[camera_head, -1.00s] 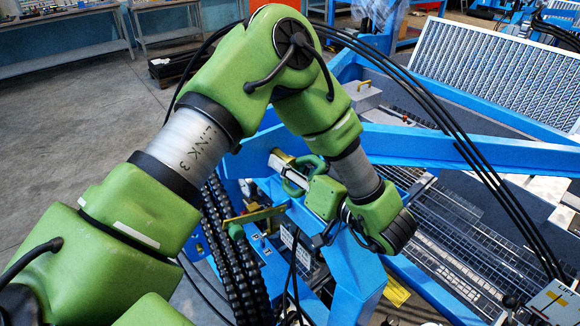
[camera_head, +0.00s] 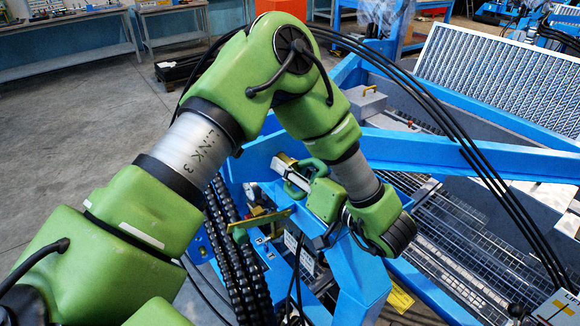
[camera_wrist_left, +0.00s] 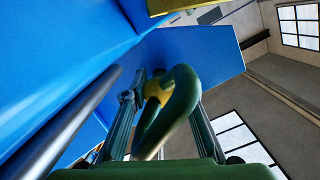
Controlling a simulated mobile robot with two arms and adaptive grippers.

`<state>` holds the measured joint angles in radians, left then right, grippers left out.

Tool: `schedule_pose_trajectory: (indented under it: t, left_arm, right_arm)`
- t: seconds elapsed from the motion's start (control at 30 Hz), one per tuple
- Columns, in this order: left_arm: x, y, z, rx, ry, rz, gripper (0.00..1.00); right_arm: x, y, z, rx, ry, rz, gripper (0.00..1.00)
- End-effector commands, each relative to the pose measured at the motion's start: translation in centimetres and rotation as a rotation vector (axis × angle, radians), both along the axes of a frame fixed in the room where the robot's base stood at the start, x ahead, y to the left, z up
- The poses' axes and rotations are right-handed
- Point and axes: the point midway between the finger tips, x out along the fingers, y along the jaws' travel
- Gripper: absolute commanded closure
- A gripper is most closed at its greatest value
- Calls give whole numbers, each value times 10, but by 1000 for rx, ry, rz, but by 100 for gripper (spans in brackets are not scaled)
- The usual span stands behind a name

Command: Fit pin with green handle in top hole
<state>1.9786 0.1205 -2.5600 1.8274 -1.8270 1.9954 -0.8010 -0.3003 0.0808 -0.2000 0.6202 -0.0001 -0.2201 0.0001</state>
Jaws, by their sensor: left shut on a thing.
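My left gripper (camera_head: 296,176) is beside the blue frame, shut on the green handle (camera_head: 290,186). In the left wrist view the handle (camera_wrist_left: 178,108) is a thick green loop between the fingers, with a yellow piece (camera_wrist_left: 153,90) at its far end. The pin's shaft cannot be made out, and I cannot tell whether it sits in a hole. The blue frame (camera_head: 262,150) is close to the fingertips; its flat blue face (camera_wrist_left: 200,55) lies beyond them in the wrist view. The top hole cannot be made out. My right gripper is not in view.
A yellow bar (camera_head: 262,219) with a green piece (camera_head: 240,235) at its end lies just below the gripper. Black segmented cable chains (camera_head: 232,262) hang close by. A blue beam (camera_head: 440,150) runs to the right behind my wrist. A grey rod (camera_wrist_left: 65,130) shows in the wrist view.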

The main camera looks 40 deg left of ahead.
Motion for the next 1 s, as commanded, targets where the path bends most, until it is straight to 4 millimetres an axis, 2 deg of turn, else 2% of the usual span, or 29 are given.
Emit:
schedule_pose_trajectory:
  t: [1.0]
  left_arm:
    - [3, 8, 2, 6, -5, 1, 100]
  right_arm:
    - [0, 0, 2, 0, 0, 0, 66]
